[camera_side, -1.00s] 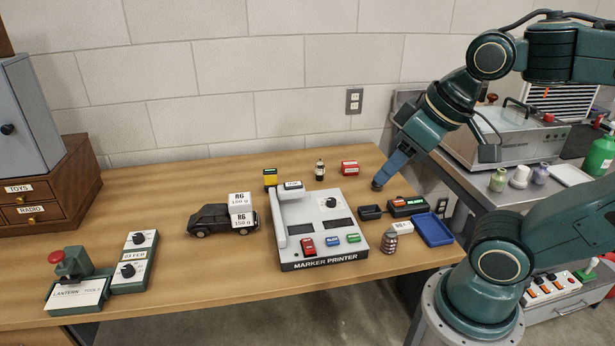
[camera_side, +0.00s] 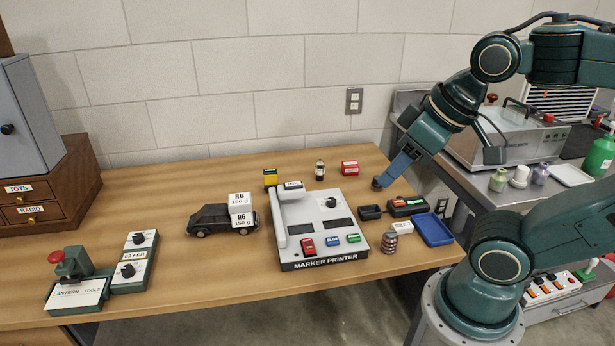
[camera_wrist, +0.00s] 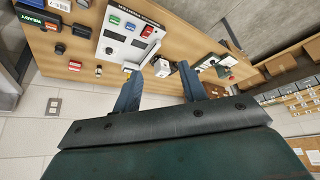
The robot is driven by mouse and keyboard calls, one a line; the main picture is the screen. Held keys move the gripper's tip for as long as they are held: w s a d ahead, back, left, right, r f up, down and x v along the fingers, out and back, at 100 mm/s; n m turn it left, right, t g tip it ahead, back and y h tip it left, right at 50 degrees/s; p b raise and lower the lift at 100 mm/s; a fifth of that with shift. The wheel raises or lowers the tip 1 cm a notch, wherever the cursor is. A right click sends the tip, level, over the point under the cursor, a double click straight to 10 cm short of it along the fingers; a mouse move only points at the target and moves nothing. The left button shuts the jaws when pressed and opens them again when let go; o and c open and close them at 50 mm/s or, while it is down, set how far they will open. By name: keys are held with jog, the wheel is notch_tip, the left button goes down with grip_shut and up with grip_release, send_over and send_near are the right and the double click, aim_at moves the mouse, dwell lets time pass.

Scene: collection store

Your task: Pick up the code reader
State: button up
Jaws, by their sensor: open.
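I cannot tell for certain which thing is the code reader. My gripper (camera_side: 386,179) is over the table's right back part, behind and left of that unit. A small dark round thing (camera_side: 377,184) shows by its fingertips; I cannot tell whether they touch. In the wrist view, my gripper's blue fingers are apart with nothing held between them (camera_wrist: 160,72).
The marker printer (camera_side: 324,226) stands left of my gripper. A black tray (camera_side: 370,212), a blue tray (camera_side: 433,230) and a striped jar (camera_side: 390,243) are near the right edge. A toy car (camera_side: 208,220) carries white boxes.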

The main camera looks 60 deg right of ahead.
jog(key=o, duration=0.6)
